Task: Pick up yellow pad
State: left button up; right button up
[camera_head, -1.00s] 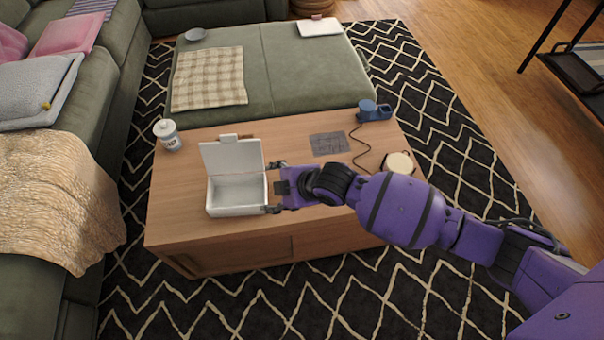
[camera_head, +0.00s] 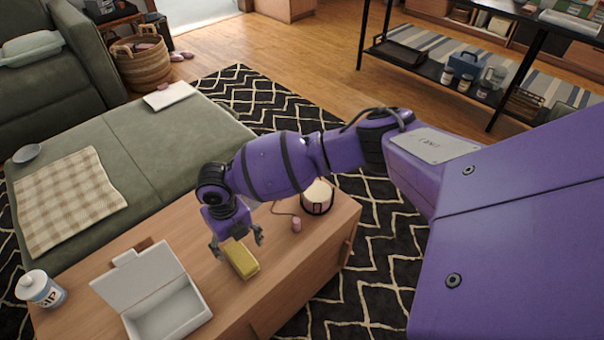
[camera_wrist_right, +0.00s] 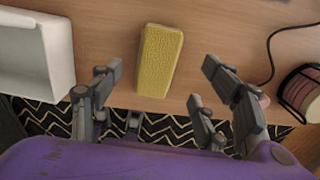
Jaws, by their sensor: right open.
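The yellow pad (camera_head: 241,259) is a small rectangular block lying on the wooden coffee table (camera_head: 290,275). In the right wrist view the pad (camera_wrist_right: 160,60) stands lengthwise in the upper middle, just beyond the fingertips. My right gripper (camera_head: 237,247) is open and empty, pointing down above the pad, with its fingers to either side of it in the head view. In the wrist view the gap between the fingers (camera_wrist_right: 162,70) lines up with the pad. My left gripper is not in view.
An open white box (camera_head: 160,300) stands left of the pad, with a white jar (camera_head: 40,289) farther left. A candle-like round container (camera_head: 317,196) and a small pink item (camera_head: 296,224) with a cord are to the right. A green ottoman (camera_head: 150,150) is behind.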

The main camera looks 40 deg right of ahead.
aim_at(240, 256)
jog(key=shift+f, duration=0.6)
jog(key=f, duration=0.2)
jog(key=s+f+b, duration=0.1)
jog(key=f, duration=0.1)
jog(key=shift+a+f, duration=0.15)
jog(key=shift+f, duration=0.05)
jog(key=shift+w+f, duration=0.1)
jog(key=shift+f, duration=0.2)
jog(key=shift+r, duration=0.1)
jog(key=c, duration=1.1)
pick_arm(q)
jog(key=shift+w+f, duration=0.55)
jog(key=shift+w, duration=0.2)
pick_arm(e)
jog(key=shift+c, duration=0.2)
jog(key=shift+w+r, duration=0.1)
